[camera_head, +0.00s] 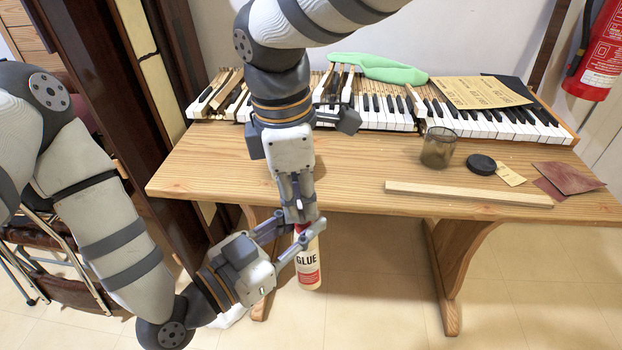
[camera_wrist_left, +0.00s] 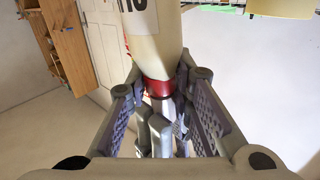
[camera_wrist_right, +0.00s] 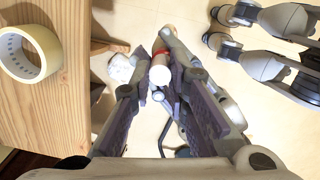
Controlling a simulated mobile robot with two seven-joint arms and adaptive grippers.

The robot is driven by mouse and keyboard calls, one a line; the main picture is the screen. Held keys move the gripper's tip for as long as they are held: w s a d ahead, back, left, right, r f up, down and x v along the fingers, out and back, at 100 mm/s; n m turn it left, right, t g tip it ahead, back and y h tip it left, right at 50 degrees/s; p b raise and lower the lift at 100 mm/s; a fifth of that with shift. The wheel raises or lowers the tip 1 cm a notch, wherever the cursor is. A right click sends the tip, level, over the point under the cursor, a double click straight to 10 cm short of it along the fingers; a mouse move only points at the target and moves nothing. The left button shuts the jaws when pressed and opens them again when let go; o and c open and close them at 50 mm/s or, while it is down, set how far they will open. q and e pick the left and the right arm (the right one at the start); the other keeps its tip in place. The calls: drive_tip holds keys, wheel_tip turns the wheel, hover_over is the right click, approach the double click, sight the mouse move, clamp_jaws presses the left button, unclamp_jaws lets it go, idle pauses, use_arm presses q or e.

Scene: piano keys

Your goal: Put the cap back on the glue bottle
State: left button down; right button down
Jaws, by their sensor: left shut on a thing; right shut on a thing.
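The glue bottle (camera_head: 307,262) hangs upright in front of the table, with a cream body, a GLUE label and a red band near its top. My left gripper (camera_head: 295,234) is shut on it around the red band; the bottle fills the top of the left wrist view (camera_wrist_left: 153,40). My right gripper (camera_head: 298,212) points down from above and is shut on a small pale piece, apparently the cap (camera_wrist_right: 160,75), directly over the bottle's top. The fingers hide the joint, so I cannot tell whether cap and bottle touch.
The wooden table (camera_head: 230,165) stands just behind the grippers. It carries piano keys (camera_head: 380,108), a glass jar (camera_head: 437,148), a black round lid (camera_head: 481,164) and a wooden strip (camera_head: 467,194). A tape roll (camera_wrist_right: 47,52) lies near the table edge in the right wrist view.

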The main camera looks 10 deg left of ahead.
drive_tip(key=c, duration=1.5)
unclamp_jaws()
drive_tip(key=shift+c, duration=0.2)
drive_tip(key=shift+w+a+r, duration=0.1)
drive_tip(key=shift+r, duration=1.05)
drive_tip(key=shift+w+a+r, duration=0.1)
drive_tip(key=shift+r, duration=1)
drive_tip(key=shift+o, duration=0.7)
wheel_tip(320, 180, up, 8)
drive_tip(key=n+y, duration=0.1)
drive_tip(key=n, duration=0.3)
drive_tip(key=shift+s+d+f+n, duration=0.2)
drive_tip(key=shift+d+f+n, duration=0.1)
drive_tip(key=shift+n, duration=0.1)
wheel_tip(320, 180, down, 12)
